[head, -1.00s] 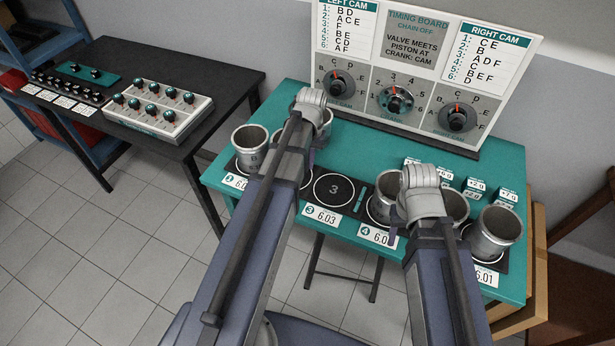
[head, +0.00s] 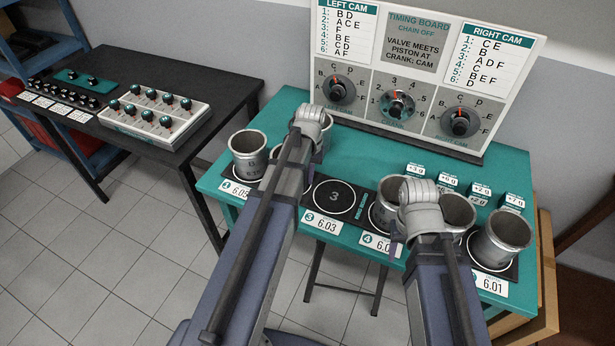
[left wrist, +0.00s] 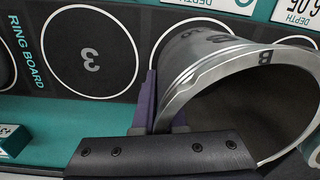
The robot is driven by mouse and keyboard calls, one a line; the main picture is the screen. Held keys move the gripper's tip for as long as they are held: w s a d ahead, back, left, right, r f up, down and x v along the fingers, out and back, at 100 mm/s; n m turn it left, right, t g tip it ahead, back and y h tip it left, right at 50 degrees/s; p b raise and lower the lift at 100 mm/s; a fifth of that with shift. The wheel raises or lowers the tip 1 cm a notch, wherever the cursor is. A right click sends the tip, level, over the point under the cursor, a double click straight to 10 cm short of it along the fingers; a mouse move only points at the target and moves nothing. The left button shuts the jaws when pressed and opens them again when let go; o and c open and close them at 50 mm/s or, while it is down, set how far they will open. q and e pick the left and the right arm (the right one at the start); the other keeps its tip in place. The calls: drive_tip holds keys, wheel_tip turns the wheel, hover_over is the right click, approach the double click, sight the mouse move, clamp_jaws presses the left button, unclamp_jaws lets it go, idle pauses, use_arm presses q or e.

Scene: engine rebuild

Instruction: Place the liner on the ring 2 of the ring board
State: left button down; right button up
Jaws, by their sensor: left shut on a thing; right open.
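My left gripper (left wrist: 165,116) is shut on the wall of a grey metal liner (left wrist: 192,62), marked B on its rim in the left wrist view. The liner stands over the ring beside ring 3 (left wrist: 90,52), covering most of it. I cannot tell whether its foot touches the ring board (left wrist: 140,18). In the head view my left arm hides most of the held liner and ring 2. Ring 3 (head: 334,197) is empty there. My right gripper (head: 398,240) is open beside the liner (head: 381,217) at ring 4; its fingertips are mostly hidden.
Another liner (head: 248,152) stands on ring 1, and liners (head: 458,213) and (head: 503,238) stand at the right. A partly hidden liner (head: 326,136) shows behind my left arm. The timing board (head: 420,75) rises behind. Small weight blocks (head: 480,188) sit at the back right.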

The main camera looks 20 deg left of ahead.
use_arm(q)
drive_tip(key=c, duration=1)
unclamp_jaws()
drive_tip(key=r+p, duration=1.2)
drive_tip(key=shift+d+r, duration=0.15)
drive_tip(key=shift+d, duration=0.1)
drive_tip(key=s+d+m, duration=0.2)
drive_tip(key=s+d, duration=0.2)
drive_tip(key=d, duration=0.2)
drive_tip(key=s+d+m, duration=0.1)
drive_tip(key=s+d, duration=0.4)
drive_tip(key=d, duration=0.1)
drive_tip(key=s+d+m, duration=0.2)
drive_tip(key=s+d, duration=0.3)
drive_tip(key=d, duration=0.1)
drive_tip(key=shift+s+d+m+y, duration=0.25)
drive_tip(key=shift+d+m+y, duration=0.05)
drive_tip(key=shift+d+y, duration=0.1)
use_arm(e)
wheel_tip(320, 180, up, 12)
drive_tip(key=shift+r, duration=0.1)
